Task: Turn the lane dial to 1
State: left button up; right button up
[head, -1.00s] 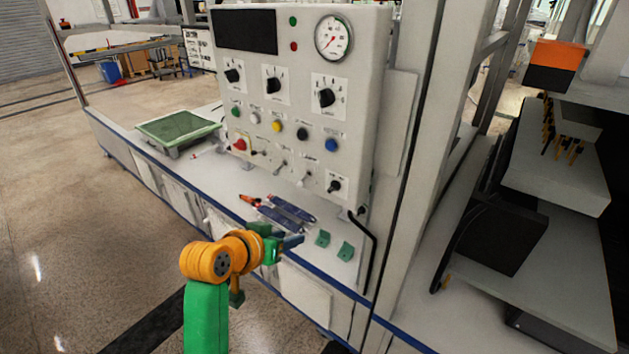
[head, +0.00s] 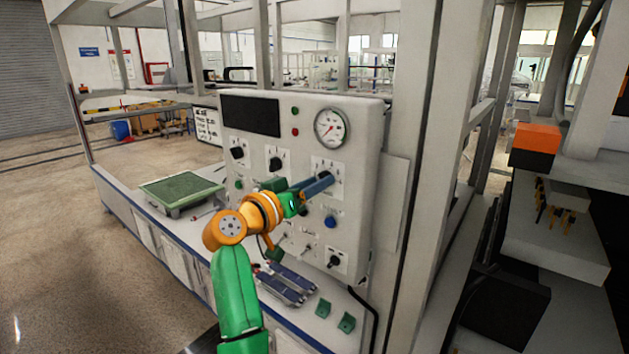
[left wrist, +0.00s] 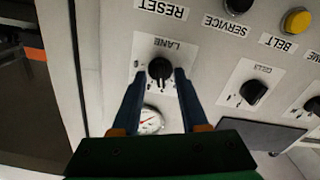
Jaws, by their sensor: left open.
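The lane dial (left wrist: 159,69) is a black knob on a white plate marked LANE, upside down in the left wrist view. In the head view its plate (head: 335,167) is the rightmost of the three upper dials, below the gauge. My left gripper (head: 322,184) is open in front of it. Its two blue fingers stand one on each side of the knob in the left wrist view; I cannot tell whether they touch it. The knob's pointer setting cannot be read. The fingers partly cover the dial in the head view. My right gripper is not in view.
The grey control panel (head: 365,240) carries a pressure gauge (head: 331,127), other dials, a blue button (head: 330,222) and small switches. A green tray (head: 180,190) stands on the bench at left. Blue-grey tools (head: 285,285) and green blocks (head: 346,322) lie in front.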

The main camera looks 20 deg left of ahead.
pick_arm(q)
grip_shut()
jog(key=shift+n, duration=0.3)
jog(key=shift+a+n+p, duration=0.1)
jog(key=shift+n+p, duration=4.1)
jog(key=shift+n, duration=2.6)
grip_release()
jog(key=shift+f, duration=0.1)
